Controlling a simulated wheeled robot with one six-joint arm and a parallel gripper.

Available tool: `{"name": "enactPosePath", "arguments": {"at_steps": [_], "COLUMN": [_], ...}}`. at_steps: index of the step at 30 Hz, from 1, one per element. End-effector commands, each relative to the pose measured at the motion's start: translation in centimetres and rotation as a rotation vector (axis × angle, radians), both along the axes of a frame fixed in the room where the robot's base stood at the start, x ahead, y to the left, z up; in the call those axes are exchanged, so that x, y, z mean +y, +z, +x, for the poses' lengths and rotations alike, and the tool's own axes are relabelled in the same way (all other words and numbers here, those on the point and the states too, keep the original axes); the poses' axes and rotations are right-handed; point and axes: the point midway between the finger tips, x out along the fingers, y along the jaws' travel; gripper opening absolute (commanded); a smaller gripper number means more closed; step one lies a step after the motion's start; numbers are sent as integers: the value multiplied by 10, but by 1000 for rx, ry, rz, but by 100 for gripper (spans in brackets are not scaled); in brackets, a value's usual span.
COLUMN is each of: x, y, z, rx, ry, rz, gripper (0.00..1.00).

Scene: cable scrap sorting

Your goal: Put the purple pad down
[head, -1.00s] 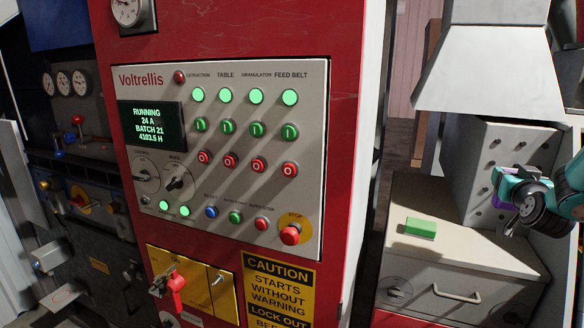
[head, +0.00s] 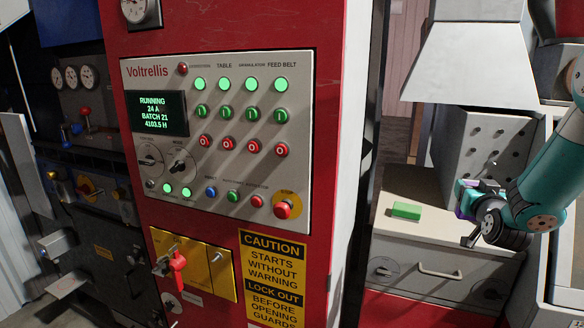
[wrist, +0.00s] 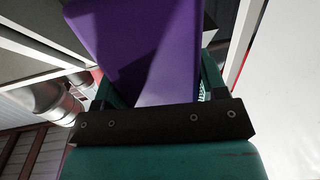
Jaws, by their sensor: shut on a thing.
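The purple pad fills the upper middle of the wrist view (wrist: 150,50), close to the camera and between my gripper's fingers. In the head view only a small strip of it shows at the left end of my gripper (head: 470,200). My gripper is shut on the pad, above or in front of the right part of the pale cabinet top (head: 415,188). I cannot tell whether the pad touches the cabinet. A green block (head: 406,211) lies on the cabinet top, left of my gripper and apart from it.
A grey perforated box (head: 480,145) stands at the back of the cabinet top, under a pale hood (head: 465,60). A red control panel machine (head: 220,150) with buttons and an emergency stop stands to the left. Bare top surrounds the green block.

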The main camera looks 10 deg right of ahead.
Motion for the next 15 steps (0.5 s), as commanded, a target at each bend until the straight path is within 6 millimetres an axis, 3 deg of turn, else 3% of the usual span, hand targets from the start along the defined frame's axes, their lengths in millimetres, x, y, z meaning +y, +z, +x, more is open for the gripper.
{"name": "enactPosePath", "arguments": {"at_steps": [7,12,15], "x": [72,151,191], "y": [-64,-123,-149], "z": [20,27,24], "rx": [7,9,6], "ry": [120,257,334], "rz": [5,1,-4], "gripper": [38,38,38]}}
